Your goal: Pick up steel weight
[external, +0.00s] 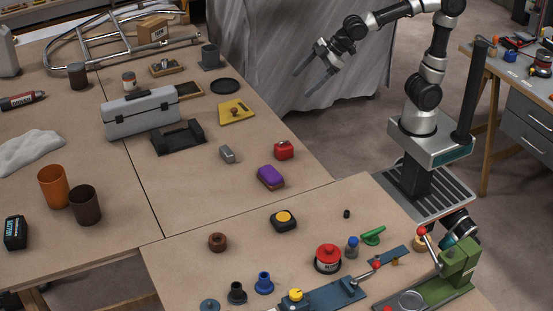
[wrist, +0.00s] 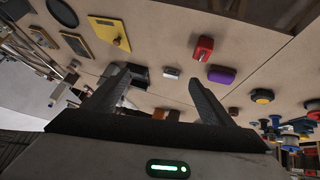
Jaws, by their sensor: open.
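A small grey metal block (external: 227,154), which looks like the steel weight, lies on the brown table between the black tray and the red block. It also shows in the wrist view as a small pale grey block (wrist: 171,73), seen between the two fingers. My gripper (external: 303,80) is raised beyond the table's right edge, in front of the grey curtain, well apart from the weight. Its fingers are spread and empty, and they also show in the wrist view (wrist: 158,76).
Near the weight are a red block (external: 284,150), a purple sponge-like block (external: 270,177), a black tray (external: 178,138) and a yellow plate with a knob (external: 236,112). A grey toolbox (external: 142,113) stands farther left. The table right of the yellow plate is clear.

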